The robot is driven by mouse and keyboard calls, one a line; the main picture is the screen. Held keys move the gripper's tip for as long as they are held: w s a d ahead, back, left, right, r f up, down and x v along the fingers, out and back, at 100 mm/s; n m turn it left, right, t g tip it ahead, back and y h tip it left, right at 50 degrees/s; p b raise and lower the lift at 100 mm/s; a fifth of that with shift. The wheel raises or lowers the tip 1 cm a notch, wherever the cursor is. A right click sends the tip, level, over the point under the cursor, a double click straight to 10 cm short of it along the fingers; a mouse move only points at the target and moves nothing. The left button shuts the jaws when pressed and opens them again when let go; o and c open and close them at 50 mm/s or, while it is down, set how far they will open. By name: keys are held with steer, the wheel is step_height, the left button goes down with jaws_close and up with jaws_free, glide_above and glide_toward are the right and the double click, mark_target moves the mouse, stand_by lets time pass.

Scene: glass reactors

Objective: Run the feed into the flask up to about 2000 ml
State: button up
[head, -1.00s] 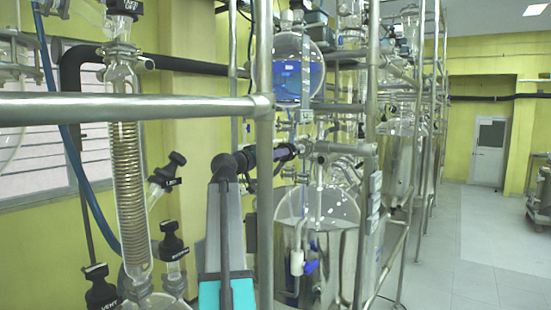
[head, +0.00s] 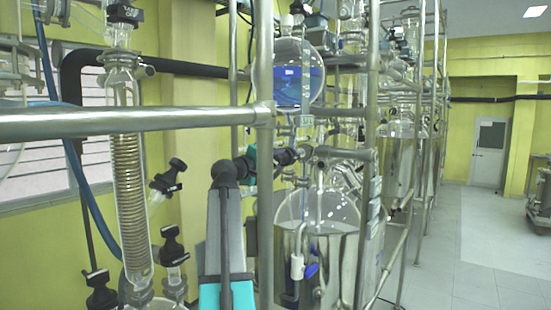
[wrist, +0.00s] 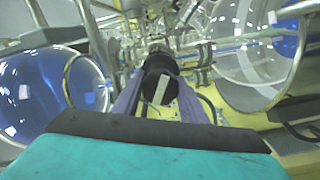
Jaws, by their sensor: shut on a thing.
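A round glass flask (head: 290,62) with blue liquid in its lower part hangs in the steel frame in the head view. Its blue glass also shows large at the left of the wrist view (wrist: 55,95). I cannot read a volume mark on it. My gripper (head: 300,154) is below the flask, beside the glass tubing under it. In the wrist view my gripper (wrist: 158,100) is shut on a black valve knob (wrist: 158,66) with a pale label. The knob's stem and any flow through the valve are hidden or too small to tell.
A steel rail (head: 130,120) crosses in front, joined to an upright post (head: 265,220). A coiled glass condenser (head: 130,190) with black-capped valves stands at the left. A large metal-clad glass vessel (head: 318,245) is below the flask. Open floor (head: 470,250) lies at the right.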

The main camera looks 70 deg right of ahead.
steer(key=shift+n+p, duration=0.35)
steer(key=shift+n, duration=0.75)
steer(key=o, duration=1.1)
steer(key=shift+c, duration=0.2)
steer(key=b+v, duration=0.3)
steer(key=v, duration=1.1)
steer(key=shift+b, duration=0.35)
steer(key=shift+d, duration=0.1)
